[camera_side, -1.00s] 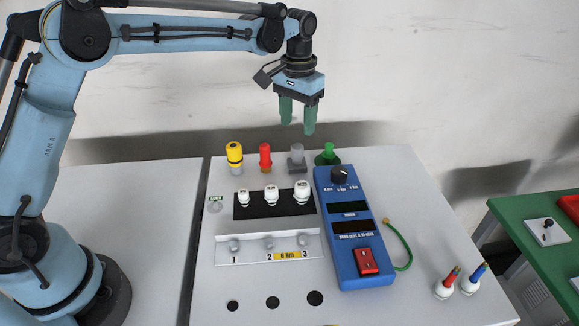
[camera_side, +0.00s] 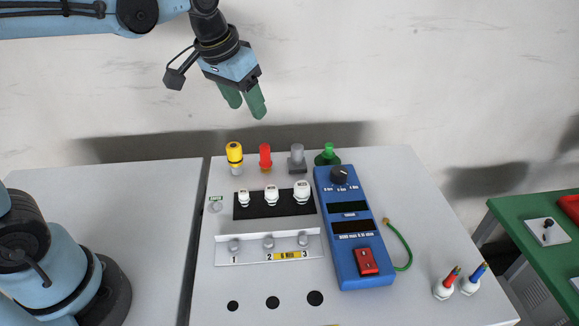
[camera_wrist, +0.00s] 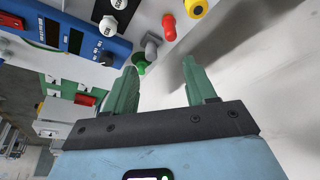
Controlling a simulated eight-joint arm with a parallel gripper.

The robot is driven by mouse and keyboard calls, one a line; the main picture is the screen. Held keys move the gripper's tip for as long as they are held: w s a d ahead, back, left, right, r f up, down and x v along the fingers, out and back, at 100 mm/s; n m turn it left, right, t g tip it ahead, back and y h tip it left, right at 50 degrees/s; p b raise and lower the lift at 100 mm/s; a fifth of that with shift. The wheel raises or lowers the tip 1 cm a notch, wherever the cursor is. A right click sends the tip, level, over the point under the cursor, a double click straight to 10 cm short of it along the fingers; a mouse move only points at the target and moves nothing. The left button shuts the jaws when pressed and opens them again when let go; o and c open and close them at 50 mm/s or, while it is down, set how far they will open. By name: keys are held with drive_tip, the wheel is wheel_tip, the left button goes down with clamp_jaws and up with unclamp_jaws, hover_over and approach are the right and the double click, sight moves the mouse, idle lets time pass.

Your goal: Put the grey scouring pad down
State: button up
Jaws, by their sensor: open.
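No grey scouring pad can be made out in either view. The only similar-coloured loose thing is a grey upright piece on a square base (camera_side: 297,159), at the back of the bench between a red and a green piece. It also shows in the wrist view (camera_wrist: 153,46). My gripper (camera_side: 245,103) hangs in the air above and behind the bench's back edge, tilted, well clear of everything. Its two green fingers are apart with nothing between them, as the wrist view also shows (camera_wrist: 160,72).
A yellow-topped piece (camera_side: 235,156), a red piece (camera_side: 265,158) and a green piece (camera_side: 328,155) stand along the back. A blue meter (camera_side: 354,228) lies right of a black strip (camera_side: 257,212) with white knobs. The bench (camera_side: 420,185) is clear at the right back.

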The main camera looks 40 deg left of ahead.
drive_tip(key=s+a+f+t, duration=0.1)
drive_tip(key=s+f+t, duration=0.2)
drive_tip(key=s, duration=0.7)
wheel_tip(320, 180, down, 2)
drive_tip(key=shift+a+f, duration=0.15)
drive_tip(key=shift+a, duration=0.25)
drive_tip(key=shift+o, duration=0.4)
